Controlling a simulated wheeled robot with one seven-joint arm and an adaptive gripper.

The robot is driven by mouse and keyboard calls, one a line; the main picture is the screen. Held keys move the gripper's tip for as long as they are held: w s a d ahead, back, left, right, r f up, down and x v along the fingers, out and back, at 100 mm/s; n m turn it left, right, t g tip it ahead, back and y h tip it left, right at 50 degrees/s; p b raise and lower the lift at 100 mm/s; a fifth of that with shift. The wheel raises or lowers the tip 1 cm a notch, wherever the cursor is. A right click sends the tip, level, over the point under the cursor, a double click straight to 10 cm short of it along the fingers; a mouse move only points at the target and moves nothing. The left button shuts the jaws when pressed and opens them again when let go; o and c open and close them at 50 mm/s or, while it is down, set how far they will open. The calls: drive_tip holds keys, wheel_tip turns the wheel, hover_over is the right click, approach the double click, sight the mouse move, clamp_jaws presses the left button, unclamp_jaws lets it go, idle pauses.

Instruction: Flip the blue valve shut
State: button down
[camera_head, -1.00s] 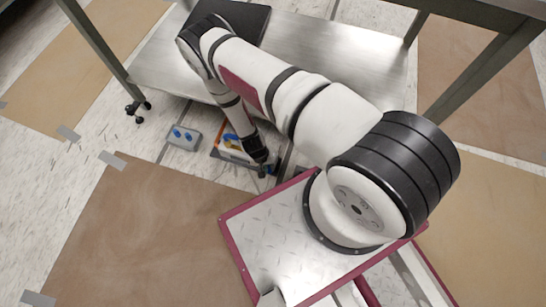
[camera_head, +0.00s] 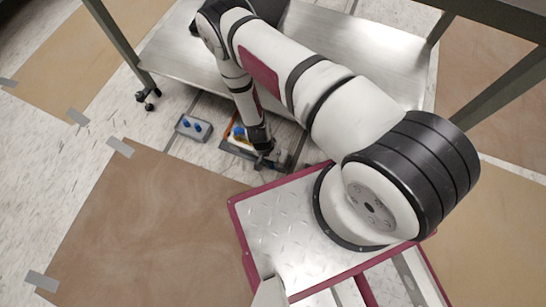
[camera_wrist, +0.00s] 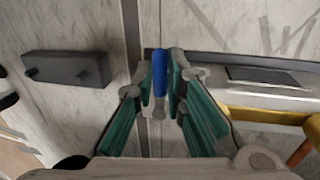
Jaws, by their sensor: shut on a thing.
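The blue valve handle (camera_wrist: 160,66) stands upright in the middle of the wrist view. My gripper (camera_wrist: 160,88) has its two green-padded fingers closed on either side of the handle's lower part, and the blue top shows above them. A thin metal stem shows between the fingers. In the head view my gripper (camera_head: 263,158) is low near the floor, below the shelf's front edge.
A yellow part (camera_wrist: 262,115) is at right. The metal shelf (camera_head: 185,52) stands behind, on wheeled legs. Brown floor sheet (camera_head: 140,220) lies clear.

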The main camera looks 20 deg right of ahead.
drive_tip(key=shift+w, duration=0.1)
drive_tip(key=c, duration=1.6)
unclamp_jaws()
drive_tip(key=shift+c, duration=0.2)
wheel_tip(320, 180, up, 12)
drive_tip(key=w+a, duration=0.1)
drive_tip(key=shift+w+a+f, duration=0.15)
drive_tip(key=shift+w+a, duration=0.1)
drive_tip(key=shift+a, duration=0.05)
drive_tip(key=shift+w, duration=0.1)
